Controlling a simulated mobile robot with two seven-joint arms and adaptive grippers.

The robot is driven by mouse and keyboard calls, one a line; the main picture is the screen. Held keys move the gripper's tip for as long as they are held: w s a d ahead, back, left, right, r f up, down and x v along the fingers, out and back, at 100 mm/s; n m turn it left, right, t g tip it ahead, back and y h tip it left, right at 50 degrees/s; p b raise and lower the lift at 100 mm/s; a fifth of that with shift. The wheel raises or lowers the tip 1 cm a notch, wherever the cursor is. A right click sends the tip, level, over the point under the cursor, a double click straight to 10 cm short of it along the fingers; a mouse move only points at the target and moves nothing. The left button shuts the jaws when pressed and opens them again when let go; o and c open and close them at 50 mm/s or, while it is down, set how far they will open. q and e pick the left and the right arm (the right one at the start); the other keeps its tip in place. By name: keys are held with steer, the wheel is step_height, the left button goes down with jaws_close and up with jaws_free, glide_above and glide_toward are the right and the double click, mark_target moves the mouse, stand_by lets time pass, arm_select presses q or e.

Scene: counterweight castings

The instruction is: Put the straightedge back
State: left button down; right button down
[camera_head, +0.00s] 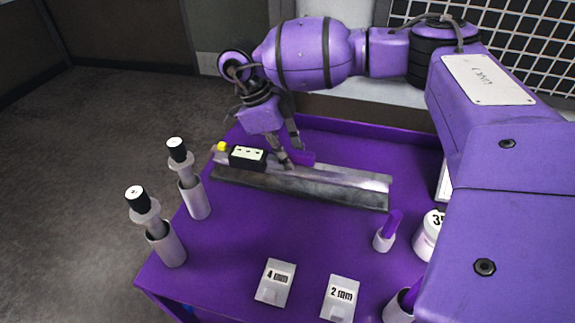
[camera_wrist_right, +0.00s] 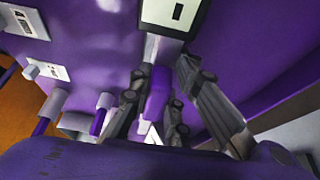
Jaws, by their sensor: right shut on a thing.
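The straightedge (camera_head: 345,179) is a long bright metal bar lying along the back of the purple table, right beside a darker grey long block (camera_head: 300,188). My right gripper (camera_head: 290,160) reaches down to the bar's middle and is shut on a purple grip (camera_head: 303,157) that appears to belong to it. In the right wrist view the purple grip (camera_wrist_right: 157,95) sits between the fingers. I cannot tell whether the bar is touching the table or slightly raised. My left gripper is not in view.
A black box with a display (camera_head: 248,157) and a yellow knob (camera_head: 221,147) sit at the bar's left end. Two capped cylinders (camera_head: 195,200) (camera_head: 166,244) stand at the table's left edge. Labelled blocks (camera_head: 275,283) (camera_head: 340,298) and small pots (camera_head: 384,240) are in front. Mid-table is clear.

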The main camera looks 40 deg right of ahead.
steer(key=shift+f, duration=1.7)
steer(key=shift+f, duration=0.1)
steer(key=c, duration=1.6)
jaws_free()
steer(key=shift+c, duration=0.2)
steer(key=v, duration=1.2)
steer(key=shift+a+b, duration=0.1)
steer(key=shift+b, duration=0.3)
